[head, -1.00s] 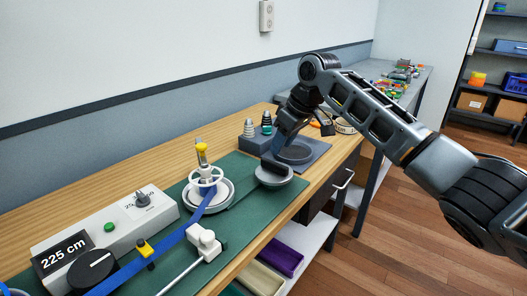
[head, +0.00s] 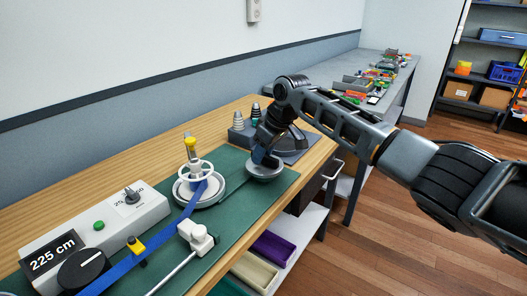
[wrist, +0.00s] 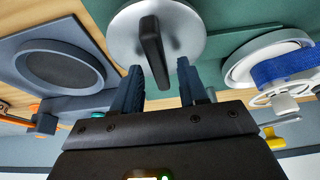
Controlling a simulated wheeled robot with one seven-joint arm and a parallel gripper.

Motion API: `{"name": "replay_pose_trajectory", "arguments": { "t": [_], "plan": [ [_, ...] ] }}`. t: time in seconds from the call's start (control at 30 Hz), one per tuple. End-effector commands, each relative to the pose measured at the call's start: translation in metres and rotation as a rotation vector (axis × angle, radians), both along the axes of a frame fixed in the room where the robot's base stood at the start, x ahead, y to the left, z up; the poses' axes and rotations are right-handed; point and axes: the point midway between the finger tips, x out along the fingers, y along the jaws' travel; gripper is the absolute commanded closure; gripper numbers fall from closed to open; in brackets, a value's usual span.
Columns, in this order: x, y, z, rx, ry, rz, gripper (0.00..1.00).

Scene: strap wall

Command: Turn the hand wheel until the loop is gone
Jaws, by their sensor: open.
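A white spoked hand wheel (head: 195,172) stands over a pale round base on the green mat, with a yellow-topped post behind it. It shows at the right of the wrist view (wrist: 262,99). A blue strap (head: 140,262) runs from the lower left up to this wheel's spool; I cannot make out a loop in it. A grey disc with a black bar handle (wrist: 150,40) lies to the right of the wheel. My gripper (head: 262,157) is open, over this disc. In the wrist view the bar's end appears between the two fingertips; contact is not clear.
A white box (head: 95,235) with a 225 cm display and knobs stands at left. A white clamp with a rod (head: 197,236) sits in front of the wheel. A dark pad (wrist: 50,62) and a block with cone-shaped pieces (head: 240,130) lie behind the disc.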

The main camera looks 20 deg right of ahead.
Motion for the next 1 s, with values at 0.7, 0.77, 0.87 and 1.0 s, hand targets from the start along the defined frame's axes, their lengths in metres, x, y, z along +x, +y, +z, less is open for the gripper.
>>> {"name": "replay_pose_trajectory", "arguments": {
  "t": [0.7,0.77,0.87,1.0],
  "plan": [
    [0.0,0.0001,0.0006,0.001,-0.001,0.0,1.0],
    [0.0,0.0002,0.0008,0.001,-0.001,-0.003,1.0],
    [-0.0001,0.0007,0.0016,0.001,0.0,-0.016,1.0],
    [-0.0003,0.0013,0.0031,0.002,0.0,-0.063,1.0]
  ]
}}
